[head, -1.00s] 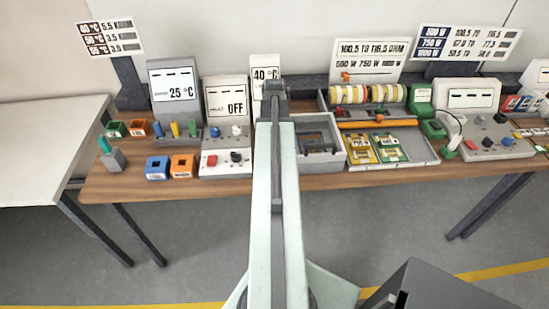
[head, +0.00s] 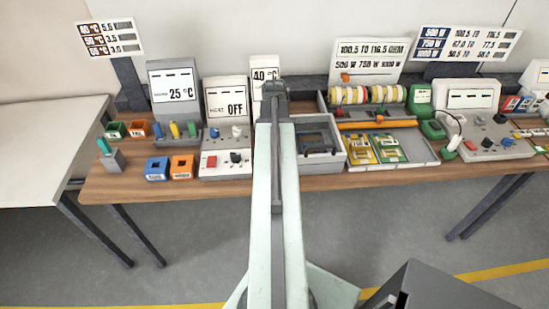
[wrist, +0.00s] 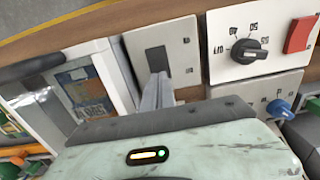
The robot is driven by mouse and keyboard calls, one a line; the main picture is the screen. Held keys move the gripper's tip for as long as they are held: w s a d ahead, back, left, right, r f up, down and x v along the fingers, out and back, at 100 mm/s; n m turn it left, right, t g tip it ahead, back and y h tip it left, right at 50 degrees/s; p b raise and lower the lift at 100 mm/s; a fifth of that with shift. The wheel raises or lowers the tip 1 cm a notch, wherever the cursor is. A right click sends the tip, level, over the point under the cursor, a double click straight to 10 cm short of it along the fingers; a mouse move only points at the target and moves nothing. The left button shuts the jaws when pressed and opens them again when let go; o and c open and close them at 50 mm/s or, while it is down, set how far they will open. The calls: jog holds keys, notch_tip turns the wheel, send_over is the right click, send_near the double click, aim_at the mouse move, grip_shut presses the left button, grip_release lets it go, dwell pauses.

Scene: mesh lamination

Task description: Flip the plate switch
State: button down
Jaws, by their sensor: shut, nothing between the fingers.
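In the wrist view, a pale grey plate carries a dark rectangular switch (wrist: 156,60) with small marks beside it. My gripper (wrist: 154,84) is shut and empty. Its fingertips point at the plate, right at the lower edge of the dark switch in the picture; whether they touch it I cannot tell. In the head view my arm covers the plate switch and the gripper.
Beside the switch plate is a control panel (wrist: 228,66) with a black knob (wrist: 248,51) and a red button (wrist: 300,35). On the other side stands a grey open-topped fixture (wrist: 122,76). A HEAT display (head: 226,99) reads OFF.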

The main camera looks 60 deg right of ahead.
jog(key=shift+f+b, duration=0.9)
dwell(0.9)
jog(key=shift+r, duration=0.1)
notch_tip(320, 180, up, 7)
jog(key=p, duration=0.7)
